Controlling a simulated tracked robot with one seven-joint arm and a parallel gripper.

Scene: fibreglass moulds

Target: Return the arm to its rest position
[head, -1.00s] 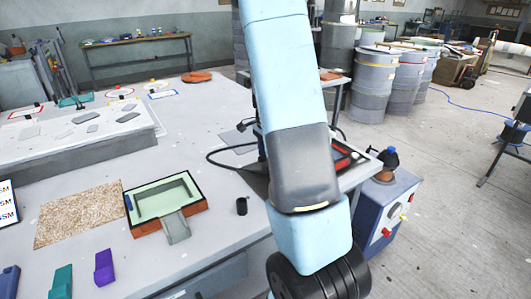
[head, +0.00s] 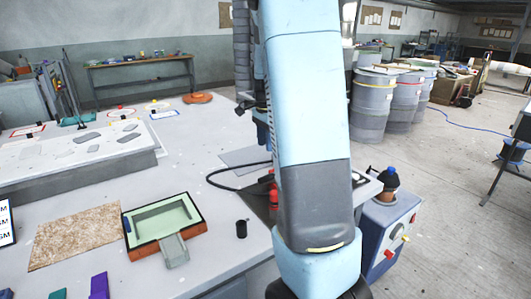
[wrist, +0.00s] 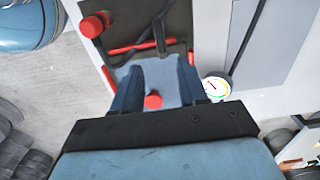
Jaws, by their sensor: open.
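My arm (head: 305,120) is light blue with a dark grey joint section and stands upright in the middle of the head view, covering part of the table's right end. My gripper (wrist: 160,75) shows in the wrist view with two dark blue fingers spread apart. No object is held between them. In the head view the gripper is mostly hidden behind the arm.
The table (head: 195,115) carries a green-lined mould (head: 160,215), a tan mat (head: 75,235) and a black cup (head: 241,229). A blue cabinet (head: 385,235) with a dark bottle stands at its right end. Drums (head: 371,105) stand behind. Floor at right is mostly free.

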